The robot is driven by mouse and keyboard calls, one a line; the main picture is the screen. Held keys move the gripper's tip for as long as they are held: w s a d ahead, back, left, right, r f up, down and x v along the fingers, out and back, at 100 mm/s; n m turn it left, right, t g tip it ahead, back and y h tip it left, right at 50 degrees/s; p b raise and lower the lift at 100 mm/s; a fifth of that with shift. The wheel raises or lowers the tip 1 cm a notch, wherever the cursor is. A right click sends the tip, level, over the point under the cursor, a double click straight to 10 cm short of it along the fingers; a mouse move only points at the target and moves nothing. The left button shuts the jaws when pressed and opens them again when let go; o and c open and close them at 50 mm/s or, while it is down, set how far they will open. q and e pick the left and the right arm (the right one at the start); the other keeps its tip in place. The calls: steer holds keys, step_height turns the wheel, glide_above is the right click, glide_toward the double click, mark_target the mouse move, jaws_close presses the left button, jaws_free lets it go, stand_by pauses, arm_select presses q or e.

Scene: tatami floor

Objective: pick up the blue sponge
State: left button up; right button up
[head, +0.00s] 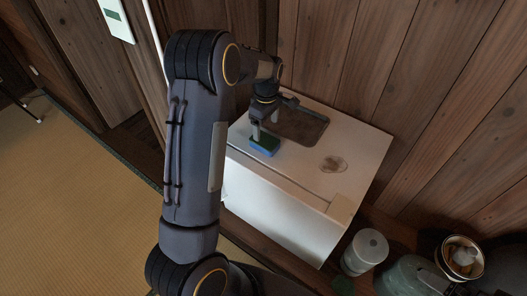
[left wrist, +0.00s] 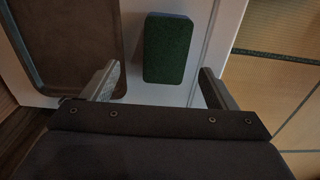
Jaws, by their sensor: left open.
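The blue sponge (head: 264,146) lies on top of a white cabinet (head: 350,150), near its left edge in the head view. Its upper face is dark green with blue below. In the left wrist view the sponge (left wrist: 168,48) shows its green face, ahead of and between the two fingers. My left gripper (head: 264,127) is open and empty, close to the sponge; in the left wrist view the gripper (left wrist: 158,86) has its fingers apart on either side of the sponge's near end. I cannot tell whether they touch it. My right gripper is not in view.
A dark brown tray (head: 300,125) lies beside the sponge, close to the left gripper. A small pale round item (head: 333,163) is on the cabinet top. A wooden wall stands behind. Canisters (head: 366,250) and a bowl (head: 461,256) stand at lower right. Tatami (head: 70,190) is open at left.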

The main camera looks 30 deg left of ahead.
mark_target(265, 140)
arm_select(q)
step_height(265, 140, down, 2)
steer(key=f, duration=0.1)
steer(key=f+b, duration=0.1)
steer(key=f, duration=0.1)
steer(key=f+b, duration=0.1)
steer(key=f, duration=0.1)
steer(key=shift+s, duration=0.4)
steer(key=shift+r, duration=0.1)
steer(key=c, duration=1.1)
steer(key=shift+r, duration=0.6)
step_height(265, 140, up, 3)
steer(key=shift+s+f+p, duration=0.1)
steer(key=shift+p, duration=0.75)
steer(key=s+r+p, duration=0.1)
steer(key=s+r, duration=0.2)
steer(key=s, duration=0.1)
steer(key=s+r+p, duration=0.1)
steer(key=s+r, duration=0.2)
steer(key=s, duration=0.2)
steer(key=s+a+r+p, duration=0.1)
steer(key=s+r, duration=0.2)
steer(key=s, duration=0.1)
steer(key=shift+s, duration=0.4)
